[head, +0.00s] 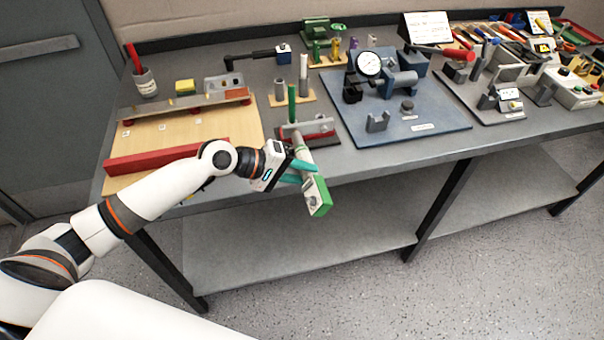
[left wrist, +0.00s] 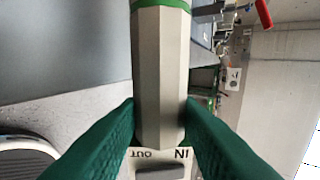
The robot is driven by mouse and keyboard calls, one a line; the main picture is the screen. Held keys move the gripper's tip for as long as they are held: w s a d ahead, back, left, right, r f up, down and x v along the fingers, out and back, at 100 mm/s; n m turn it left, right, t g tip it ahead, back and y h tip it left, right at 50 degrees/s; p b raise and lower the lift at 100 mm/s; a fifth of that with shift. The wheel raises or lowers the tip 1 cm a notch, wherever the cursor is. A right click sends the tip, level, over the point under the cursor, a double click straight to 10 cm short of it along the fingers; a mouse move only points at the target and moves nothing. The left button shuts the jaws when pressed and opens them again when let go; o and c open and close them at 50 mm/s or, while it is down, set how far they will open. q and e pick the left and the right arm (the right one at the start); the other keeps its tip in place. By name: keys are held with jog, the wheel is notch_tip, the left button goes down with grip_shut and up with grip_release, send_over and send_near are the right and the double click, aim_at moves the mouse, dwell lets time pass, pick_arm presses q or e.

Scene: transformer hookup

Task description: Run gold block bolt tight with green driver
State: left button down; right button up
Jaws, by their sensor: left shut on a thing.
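My left gripper (head: 302,172) is shut on the green driver (head: 317,196), just in front of the table's front edge. The driver has a pale grey body and a broad green-sided end, pointing down and toward me. In the left wrist view its faceted grey handle (left wrist: 160,75) passes between my green fingers, with a green band at the top and IN and OUT marks below. A small gold piece (head: 335,48) stands between green and purple pieces at the table's back; I cannot tell whether it is the gold block, and no bolt is clear. My right gripper is not in view.
A dark stand with a red edge (head: 322,141) and an upright green rod (head: 292,104) are close behind the driver. A blue plate with a dial gauge (head: 369,64) lies to the right. A tan board with a red bar (head: 165,158) lies left. The lower shelf (head: 300,240) is bare.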

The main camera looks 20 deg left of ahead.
aim_at(309, 183)
pick_arm(q)
jog(key=shift+w+a+r, duration=0.1)
jog(key=shift+w, duration=0.15)
jog(key=shift+w, duration=0.1)
dwell(0.8)
jog(key=shift+w+a+p, duration=0.25)
jog(key=shift+p, duration=0.25)
dwell(1.1)
jog(key=shift+r, duration=0.1)
dwell(0.8)
jog(key=shift+s+d+p, duration=0.55)
jog(key=shift+s+p, duration=0.25)
jog(key=shift+p, duration=0.25)
jog(key=shift+s+d+p, duration=0.55)
jog(key=shift+s+p, duration=0.2)
jog(key=shift+p, duration=0.25)
jog(key=shift+s+d, duration=0.15)
jog(key=shift+s, duration=0.1)
